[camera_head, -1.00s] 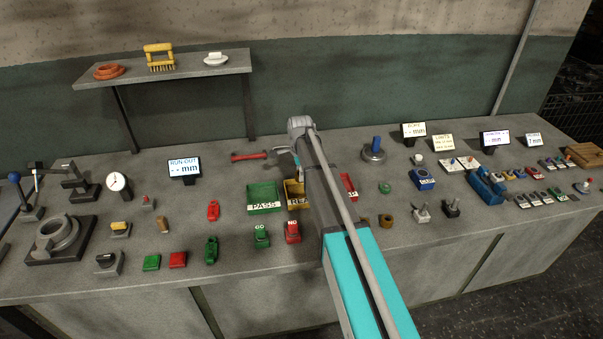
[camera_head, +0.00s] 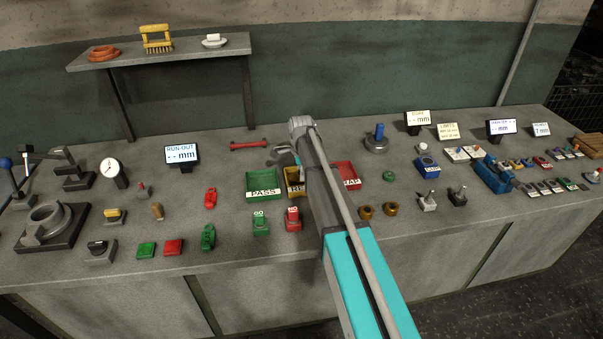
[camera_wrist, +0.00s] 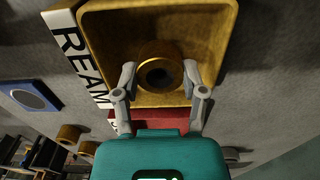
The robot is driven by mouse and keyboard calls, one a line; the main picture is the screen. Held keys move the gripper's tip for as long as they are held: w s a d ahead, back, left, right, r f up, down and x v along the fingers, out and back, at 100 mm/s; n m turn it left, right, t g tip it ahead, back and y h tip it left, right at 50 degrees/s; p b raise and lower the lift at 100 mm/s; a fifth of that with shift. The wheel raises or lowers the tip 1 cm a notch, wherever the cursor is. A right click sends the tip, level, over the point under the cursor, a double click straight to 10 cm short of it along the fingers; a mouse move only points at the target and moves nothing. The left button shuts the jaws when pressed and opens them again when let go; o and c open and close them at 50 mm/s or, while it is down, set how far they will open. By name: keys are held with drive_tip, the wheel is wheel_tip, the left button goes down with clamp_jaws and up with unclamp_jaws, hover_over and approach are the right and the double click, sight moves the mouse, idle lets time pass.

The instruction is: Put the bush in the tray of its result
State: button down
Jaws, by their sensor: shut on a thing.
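My gripper (camera_wrist: 160,82) is shut on a brass-coloured bush (camera_wrist: 147,54), a short ring with a dark bore, with one finger on each side of it. In the wrist view the bush is over the yellow tray (camera_wrist: 228,20) marked REAM, inside its outline. I cannot tell whether it touches the tray floor.
Two more bushes (camera_head: 366,211) (camera_head: 389,209) stand on the bench right of my arm. Green GO and red NO blocks (camera_head: 261,225) (camera_head: 293,219) stand in front of the trays. A red-handled tool (camera_head: 248,145) lies behind. Displays and gauges line the bench.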

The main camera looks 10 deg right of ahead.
drive_tip(key=shift+f, duration=0.25)
idle(0.7)
drive_tip(key=shift+c, duration=0.4)
unclamp_jaws()
